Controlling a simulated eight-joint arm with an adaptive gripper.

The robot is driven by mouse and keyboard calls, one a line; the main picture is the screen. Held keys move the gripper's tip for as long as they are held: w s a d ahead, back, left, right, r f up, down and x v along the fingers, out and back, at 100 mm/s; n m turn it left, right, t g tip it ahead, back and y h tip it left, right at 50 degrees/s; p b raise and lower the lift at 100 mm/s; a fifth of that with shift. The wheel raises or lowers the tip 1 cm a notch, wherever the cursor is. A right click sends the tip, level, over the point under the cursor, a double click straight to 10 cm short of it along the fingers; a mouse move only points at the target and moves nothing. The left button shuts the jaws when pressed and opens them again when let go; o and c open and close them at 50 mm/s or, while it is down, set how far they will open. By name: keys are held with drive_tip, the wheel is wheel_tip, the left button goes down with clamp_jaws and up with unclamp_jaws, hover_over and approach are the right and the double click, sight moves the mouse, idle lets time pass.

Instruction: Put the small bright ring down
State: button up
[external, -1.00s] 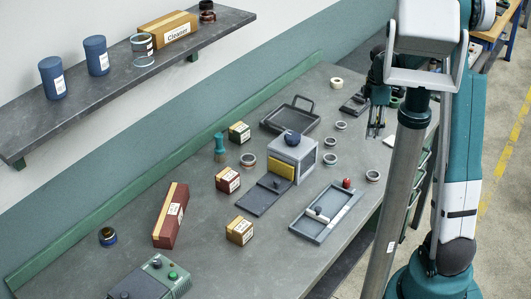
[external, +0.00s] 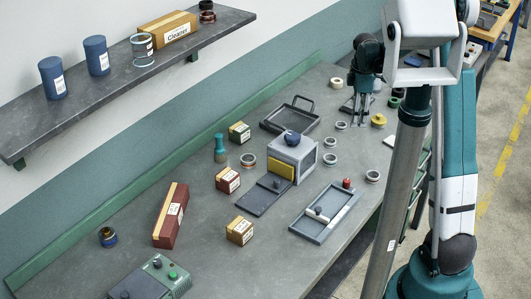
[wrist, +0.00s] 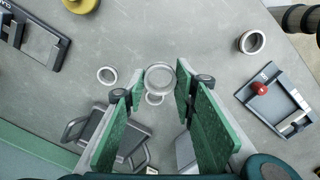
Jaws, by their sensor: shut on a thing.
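A small bright ring (wrist: 160,77) sits between the two green-padded fingers of my gripper (wrist: 160,72) in the wrist view, and the gripper is shut on it. In the external view my gripper (external: 360,122) points down over the far right part of the bench, right of a ring (external: 341,125). I cannot make out the held ring there, nor its exact height above the bench.
Other rings lie nearby, one (wrist: 107,75) left of the fingers and one (wrist: 251,42) at right. A grey tray with a red knob (wrist: 260,88) is at right. A handled tray (external: 290,119), a grey box (external: 292,158) and a yellow disc (external: 378,121) stand around.

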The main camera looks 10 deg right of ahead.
drive_tip(key=w+a, duration=0.9)
drive_tip(key=w, duration=0.3)
drive_tip(key=p, duration=0.2)
hover_over(297, 120)
drive_tip(key=shift+w+r, duration=0.1)
drive_tip(key=shift+w, duration=0.1)
drive_tip(key=shift+f, duration=3.15)
drive_tip(key=shift+f, duration=1.85)
drive_tip(key=shift+f+b, duration=0.2)
drive_tip(key=shift+b, duration=0.15)
